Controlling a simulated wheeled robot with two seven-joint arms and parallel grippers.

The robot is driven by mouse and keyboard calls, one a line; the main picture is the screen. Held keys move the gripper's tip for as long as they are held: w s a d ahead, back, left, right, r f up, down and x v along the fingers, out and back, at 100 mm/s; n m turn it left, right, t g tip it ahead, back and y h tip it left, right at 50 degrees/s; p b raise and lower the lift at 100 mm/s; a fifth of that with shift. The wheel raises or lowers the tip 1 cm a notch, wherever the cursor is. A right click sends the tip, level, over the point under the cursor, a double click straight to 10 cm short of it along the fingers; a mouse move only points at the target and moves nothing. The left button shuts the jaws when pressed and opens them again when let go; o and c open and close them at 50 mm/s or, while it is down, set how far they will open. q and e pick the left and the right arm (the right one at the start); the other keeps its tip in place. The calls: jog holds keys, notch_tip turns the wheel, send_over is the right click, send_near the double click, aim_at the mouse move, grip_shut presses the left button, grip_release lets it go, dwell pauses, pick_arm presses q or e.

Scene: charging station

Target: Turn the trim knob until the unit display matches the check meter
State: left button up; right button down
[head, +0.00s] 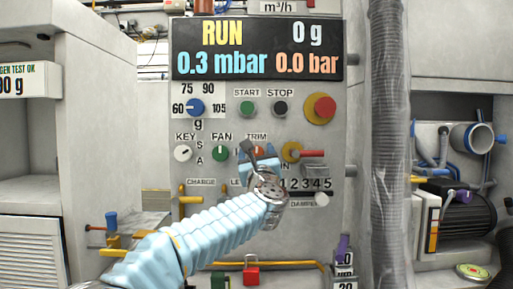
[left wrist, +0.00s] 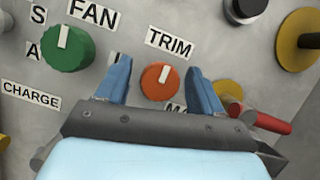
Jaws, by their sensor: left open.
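The orange trim knob (left wrist: 159,81) has a white pointer line and sits under the TRIM label in the left wrist view. In the head view the knob (head: 258,153) is partly hidden by my gripper. My left gripper (left wrist: 162,85) is open, its blue fingers on either side of the knob's position; contact is not visible. It also shows in the head view (head: 259,156). The unit display (head: 258,50) reads RUN, 0 g, 0.3 mbar and 0.0 bar. I cannot identify a check meter with certainty; a panel at the left edge (head: 20,80) partly reads "90 g". My right gripper is not in view.
The green fan knob (left wrist: 67,47) is left of the trim knob. A red-handled yellow valve (left wrist: 262,120) is close on the right. The emergency button (head: 321,108), start button (head: 247,108) and stop button (head: 280,108) are above. A grey hose (head: 389,150) runs down the panel's right side.

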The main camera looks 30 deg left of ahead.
pick_arm(q)
jog(key=shift+w+a+r, duration=0.1)
jog(key=shift+w, duration=0.1)
jog(key=c, duration=1)
